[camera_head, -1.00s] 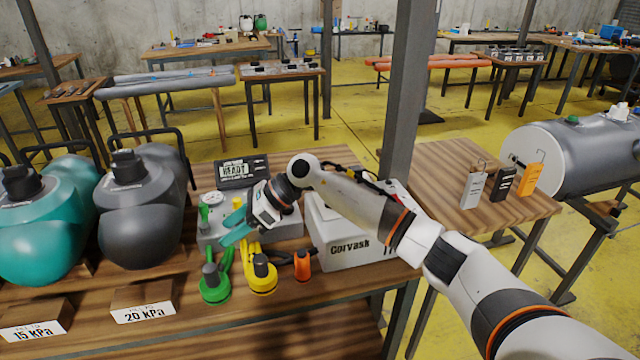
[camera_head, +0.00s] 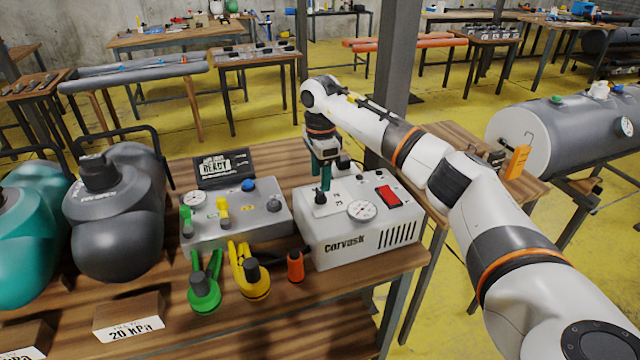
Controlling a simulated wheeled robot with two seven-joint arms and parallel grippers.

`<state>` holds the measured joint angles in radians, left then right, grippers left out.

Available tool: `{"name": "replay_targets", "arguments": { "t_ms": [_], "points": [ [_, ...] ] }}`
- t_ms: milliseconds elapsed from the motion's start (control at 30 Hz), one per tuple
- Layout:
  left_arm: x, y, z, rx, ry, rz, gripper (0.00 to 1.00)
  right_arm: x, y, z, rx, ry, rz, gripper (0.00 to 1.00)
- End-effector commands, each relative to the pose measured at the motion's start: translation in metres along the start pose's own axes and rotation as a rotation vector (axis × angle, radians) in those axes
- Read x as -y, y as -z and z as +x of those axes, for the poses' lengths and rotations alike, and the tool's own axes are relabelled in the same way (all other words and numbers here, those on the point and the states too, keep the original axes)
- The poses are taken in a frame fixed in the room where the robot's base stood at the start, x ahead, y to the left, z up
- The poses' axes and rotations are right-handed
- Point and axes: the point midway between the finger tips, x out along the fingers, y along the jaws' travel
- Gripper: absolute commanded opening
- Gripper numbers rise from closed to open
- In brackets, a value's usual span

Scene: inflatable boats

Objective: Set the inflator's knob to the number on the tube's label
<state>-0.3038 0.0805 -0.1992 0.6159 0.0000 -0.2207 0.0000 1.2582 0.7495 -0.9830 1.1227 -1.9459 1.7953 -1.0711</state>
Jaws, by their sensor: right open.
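The inflator (camera_head: 345,244) is a white box marked Corvask at the table's right end. It has a dial gauge (camera_head: 362,210), a red switch (camera_head: 388,197) and a small dark knob (camera_head: 321,197) on top. My right gripper (camera_head: 322,186) points down over the knob, its teal fingers open and close around or just above it; contact cannot be told. A grey tube (camera_head: 118,225) stands behind a wooden block (camera_head: 128,318) with a label reading 20 kPa. A teal tube (camera_head: 28,225) stands at the left edge. My left gripper is not in view.
A grey control box (camera_head: 235,225) with a dark READY display (camera_head: 222,168) stands left of the inflator. Green (camera_head: 204,292), yellow (camera_head: 252,280) and orange (camera_head: 295,265) hose fittings lie in front. An orange tag (camera_head: 517,162) stands on the right table.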

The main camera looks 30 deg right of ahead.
Motion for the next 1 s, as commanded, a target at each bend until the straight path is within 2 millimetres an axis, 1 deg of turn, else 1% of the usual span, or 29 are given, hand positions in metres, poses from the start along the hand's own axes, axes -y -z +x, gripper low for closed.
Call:
{"name": "replay_targets", "arguments": {
  "t_ms": [33,100,267,400,600,633,667,800,900,1000],
  "points": [
    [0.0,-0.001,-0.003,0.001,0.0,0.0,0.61,0.001,0.0,0.009,0.0,0.003,0.0,0.53],
    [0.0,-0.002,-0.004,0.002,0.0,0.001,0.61,0.001,0.001,0.019,-0.001,0.003,-0.001,0.53],
    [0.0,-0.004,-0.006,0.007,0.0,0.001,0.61,0.0,0.001,0.035,-0.002,0.001,0.0,0.53],
    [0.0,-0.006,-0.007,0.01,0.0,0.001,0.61,0.0,0.001,0.039,-0.002,-0.001,0.0,0.53],
    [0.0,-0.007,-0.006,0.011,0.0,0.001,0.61,0.0,0.001,0.04,-0.002,-0.001,0.0,0.53],
    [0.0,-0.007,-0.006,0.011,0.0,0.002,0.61,0.0,0.001,0.039,-0.002,-0.001,0.0,0.51],
    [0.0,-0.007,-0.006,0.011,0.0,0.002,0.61,0.0,0.001,0.039,-0.002,-0.001,0.0,0.47],
    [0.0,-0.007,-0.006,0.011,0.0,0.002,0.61,0.0,0.001,0.039,-0.002,-0.001,0.0,0.24],
    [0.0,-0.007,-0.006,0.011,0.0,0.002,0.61,0.0,0.001,0.039,-0.002,-0.001,0.0,0.08],
    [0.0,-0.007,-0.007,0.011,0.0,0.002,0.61,0.0,0.001,0.039,-0.002,-0.001,0.002,0.08]
  ]
}}
